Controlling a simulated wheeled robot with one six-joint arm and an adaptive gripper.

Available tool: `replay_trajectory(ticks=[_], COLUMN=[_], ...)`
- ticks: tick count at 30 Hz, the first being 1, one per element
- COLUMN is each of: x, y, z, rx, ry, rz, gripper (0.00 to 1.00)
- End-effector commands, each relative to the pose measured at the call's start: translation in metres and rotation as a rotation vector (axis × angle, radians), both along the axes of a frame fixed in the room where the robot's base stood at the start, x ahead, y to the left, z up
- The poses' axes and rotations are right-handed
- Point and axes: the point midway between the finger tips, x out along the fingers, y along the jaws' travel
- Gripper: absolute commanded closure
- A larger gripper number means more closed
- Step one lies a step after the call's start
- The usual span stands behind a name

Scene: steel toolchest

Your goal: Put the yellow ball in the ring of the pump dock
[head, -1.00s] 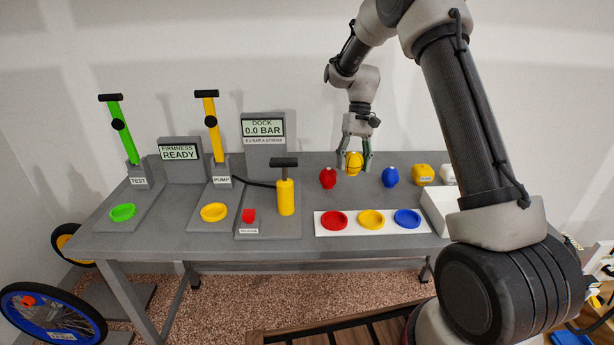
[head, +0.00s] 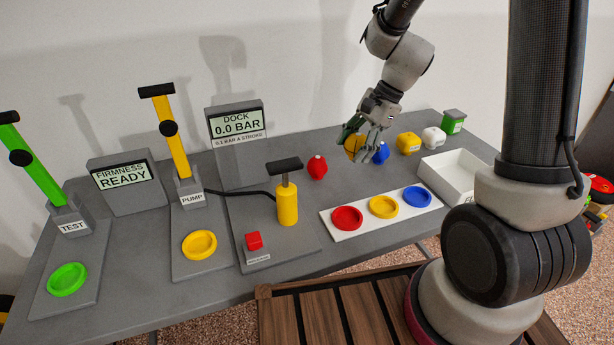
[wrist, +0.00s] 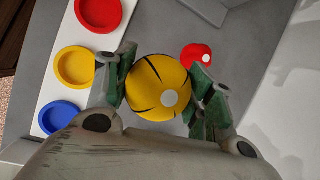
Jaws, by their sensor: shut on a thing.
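The yellow ball (head: 353,147) with dark seam lines is in my gripper (head: 366,140). In the wrist view the ball (wrist: 158,88) sits between the two green-padded fingers (wrist: 160,92), which touch it on both sides. It appears held above the back of the bench, in front of part of the blue ball (head: 381,154). The pump dock is the grey plate (head: 190,268) labelled PUMP, with a yellow lever (head: 171,135) at its back. Its yellow ring (head: 200,245) is empty and lies well to the left of my gripper.
A red ball (head: 317,167) lies left of my gripper. A yellow hand pump (head: 287,203) and red button (head: 254,240) stand between gripper and ring. A white strip (head: 330,222) holds red, yellow and blue rings. A white tray (head: 452,165) is at right. The test dock has a green ring (head: 68,279).

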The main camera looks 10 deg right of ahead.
Motion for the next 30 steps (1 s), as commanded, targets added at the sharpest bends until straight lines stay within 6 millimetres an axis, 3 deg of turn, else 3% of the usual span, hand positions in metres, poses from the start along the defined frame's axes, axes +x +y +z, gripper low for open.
replay_trajectory(ticks=[6, 12, 24, 30], x=[0.009, 0.008, 0.009, 0.009], y=[-0.002, -0.002, -0.002, -0.002], z=[-0.007, -0.044, -0.096, -0.102], rx=[0.001, 0.0, 0.0, 0.001], ry=[0.001, 0.004, 0.001, -0.002], rz=[-0.136, -0.155, -0.152, -0.15], gripper=[0.71, 0.71, 0.71, 0.71])
